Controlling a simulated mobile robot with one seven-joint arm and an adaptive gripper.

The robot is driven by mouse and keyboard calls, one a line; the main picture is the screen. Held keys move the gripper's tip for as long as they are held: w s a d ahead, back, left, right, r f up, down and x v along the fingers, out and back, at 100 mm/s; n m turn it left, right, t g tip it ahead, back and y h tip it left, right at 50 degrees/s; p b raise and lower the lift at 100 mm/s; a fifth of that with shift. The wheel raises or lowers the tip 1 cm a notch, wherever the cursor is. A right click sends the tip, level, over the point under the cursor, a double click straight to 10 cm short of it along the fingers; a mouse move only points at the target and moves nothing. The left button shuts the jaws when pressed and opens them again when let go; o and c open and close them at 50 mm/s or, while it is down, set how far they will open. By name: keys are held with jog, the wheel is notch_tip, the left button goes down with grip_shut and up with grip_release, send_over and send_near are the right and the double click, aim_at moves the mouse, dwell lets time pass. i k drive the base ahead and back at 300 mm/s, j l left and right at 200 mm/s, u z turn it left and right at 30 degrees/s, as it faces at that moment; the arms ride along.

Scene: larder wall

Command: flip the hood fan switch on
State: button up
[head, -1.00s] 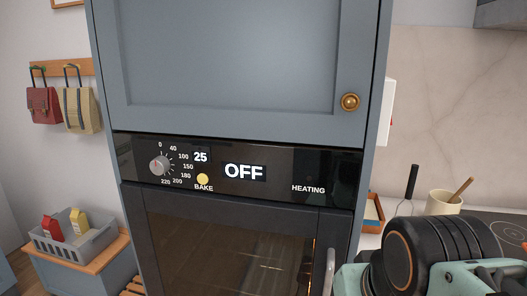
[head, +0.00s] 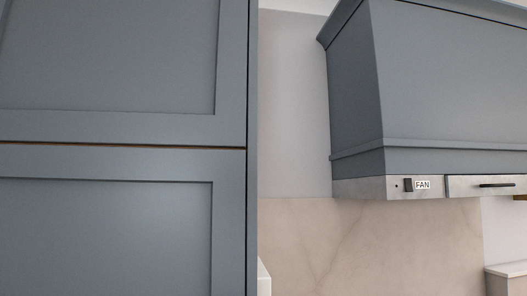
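The hood (head: 440,85) is a large blue-grey box high at the right of the head view, with a pale metal strip along its lower edge. The fan switch (head: 408,185) is a small dark rocker on that strip, just left of a white label reading FAN (head: 422,185). A small dark dot (head: 396,186) sits left of the switch and shows no visible glow. The switch is too small to tell which way it is set. My gripper is not in the head view now.
Tall blue-grey cabinet doors (head: 105,235) fill the left side. A dark bar handle (head: 497,185) is on the strip right of the label. Beneath the hood is a pale marble wall (head: 380,245). A pale-topped unit (head: 506,270) shows at lower right.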

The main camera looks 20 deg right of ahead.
aim_at(407, 183)
jog(key=z, duration=1.8)
